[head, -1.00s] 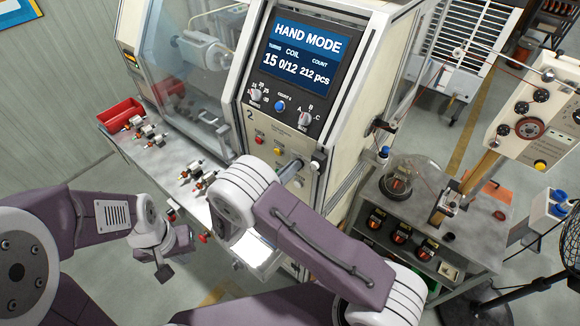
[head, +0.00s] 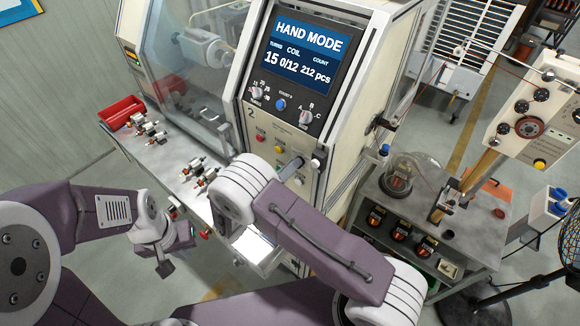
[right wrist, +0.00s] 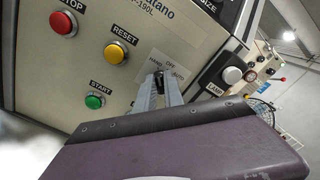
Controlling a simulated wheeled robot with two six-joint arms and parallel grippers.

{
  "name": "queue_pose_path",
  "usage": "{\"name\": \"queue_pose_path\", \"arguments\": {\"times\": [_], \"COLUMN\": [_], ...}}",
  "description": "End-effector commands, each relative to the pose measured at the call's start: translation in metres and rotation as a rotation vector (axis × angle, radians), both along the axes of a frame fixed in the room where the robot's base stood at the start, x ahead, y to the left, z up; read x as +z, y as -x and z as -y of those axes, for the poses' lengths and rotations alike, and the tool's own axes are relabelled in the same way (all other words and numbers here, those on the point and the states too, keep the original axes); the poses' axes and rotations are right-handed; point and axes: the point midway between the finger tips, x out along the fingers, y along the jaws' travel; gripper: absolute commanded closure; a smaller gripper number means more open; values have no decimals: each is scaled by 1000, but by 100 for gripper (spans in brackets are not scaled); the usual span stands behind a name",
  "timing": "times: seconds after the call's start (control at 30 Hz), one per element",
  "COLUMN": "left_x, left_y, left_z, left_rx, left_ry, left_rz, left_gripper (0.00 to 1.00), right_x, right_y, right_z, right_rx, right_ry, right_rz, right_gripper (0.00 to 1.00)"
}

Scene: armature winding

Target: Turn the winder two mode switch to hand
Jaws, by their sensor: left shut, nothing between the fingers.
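Winder two (head: 251,114) bears a "2", and its screen (head: 304,52) reads HAND MODE. The mode switch (right wrist: 158,80) is a small dark knob among the labels HAND, OFF and AUTO in the right wrist view. My right gripper (right wrist: 160,90) has its two grey fingertips on either side of this knob, and they look closed on it. They partly hide it, so its exact pointing is hard to read. In the head view my right gripper (head: 291,168) reaches the lower panel. My left gripper (head: 178,256) is shut and empty, low at the left, in front of the bench.
Red STOP (right wrist: 63,22), yellow RESET (right wrist: 115,53) and green START (right wrist: 95,100) buttons lie left of the switch. A lamp knob (right wrist: 232,75) is at its right. A bench (head: 160,165) holds wound armatures and a red bin (head: 122,112). A side table (head: 470,238) stands right.

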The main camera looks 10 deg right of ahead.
Motion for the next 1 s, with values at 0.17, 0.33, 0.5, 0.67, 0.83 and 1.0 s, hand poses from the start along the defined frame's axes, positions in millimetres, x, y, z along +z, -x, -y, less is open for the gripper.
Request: {"name": "queue_pose_path", "arguments": {"times": [0.17, 0.33, 0.5, 0.67, 0.83, 1.0], "left_x": [0, 0, 0, 0, 0, 0], "left_y": [0, 0, 0, 0, 0, 0], "left_z": [0, 0, 0, 0, 0, 0], "left_rx": [0, 0, 0, 0, 0, 0], "left_ry": [0, 0, 0, 0, 0, 0], "left_rz": [0, 0, 0, 0, 0, 0], "left_gripper": [100, 100, 100, 100, 100, 100], "right_x": [2, 0, -1, -1, -1, -1], "right_y": [-1, -1, -1, -1, 0, 0], "right_z": [1, 1, 1, 1, 1, 1], "right_rx": [-1, 0, 0, 0, -1, -1], "right_ry": [2, -1, -2, -2, -2, -1], "right_rz": [4, 1, 0, 0, -1, -1], "right_gripper": [67, 67, 67, 67, 67, 67]}}
